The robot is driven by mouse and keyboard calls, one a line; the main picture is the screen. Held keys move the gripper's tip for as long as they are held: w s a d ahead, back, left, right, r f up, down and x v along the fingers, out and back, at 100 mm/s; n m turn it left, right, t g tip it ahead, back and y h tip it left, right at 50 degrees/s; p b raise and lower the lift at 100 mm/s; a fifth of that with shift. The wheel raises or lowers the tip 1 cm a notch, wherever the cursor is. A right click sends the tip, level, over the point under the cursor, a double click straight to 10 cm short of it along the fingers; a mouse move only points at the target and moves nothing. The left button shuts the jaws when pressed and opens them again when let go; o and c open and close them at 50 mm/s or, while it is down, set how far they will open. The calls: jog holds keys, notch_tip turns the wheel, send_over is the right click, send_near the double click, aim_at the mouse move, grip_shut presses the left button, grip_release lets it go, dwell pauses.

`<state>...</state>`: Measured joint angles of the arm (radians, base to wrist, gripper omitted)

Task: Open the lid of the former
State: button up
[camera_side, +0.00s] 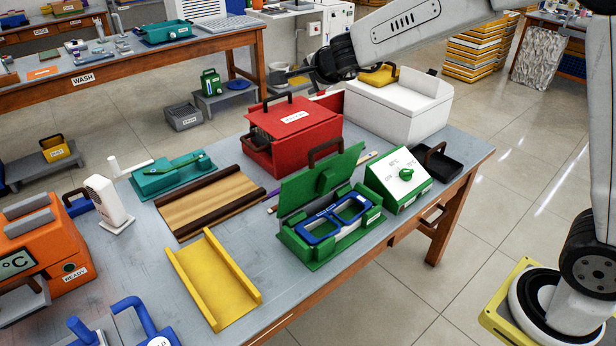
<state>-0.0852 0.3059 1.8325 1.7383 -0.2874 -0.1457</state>
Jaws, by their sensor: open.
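The green former (322,250) stands at the front right of the table. Its green lid (312,185) is raised and leans back, with a brown handle (325,151) on its top edge. Blue eyeglass frames (335,217) lie in the base of the former. My gripper (288,75) is open and appears empty, pointing left, in the upper middle of the view. It appears above and behind the former, apart from the lid, near the red box. Its fingertips are small and dark, so their gap is hard to make out.
A red box (303,142) with a handle and a white bin (395,110) stand behind the former. A green control box (405,180) with a dial is right of it. A yellow channel (213,280) and a wooden board (212,203) lie left.

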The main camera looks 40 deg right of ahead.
jog(key=w+a+r+n+t+y, duration=0.1)
jog(key=w+a+r+y, duration=0.1)
jog(key=w+a+y, duration=0.15)
jog(key=g, duration=1.1)
send_over(326, 143)
notch_tip(326, 143, down, 5)
jog(key=shift+h, duration=0.35)
jog(key=f, duration=0.4)
jog(key=shift+s+d+f, duration=0.15)
jog(key=shift+s+f, duration=0.05)
jog(key=shift+f, duration=0.25)
jog(key=shift+w+f, duration=0.2)
jog(key=shift+f, duration=3.7)
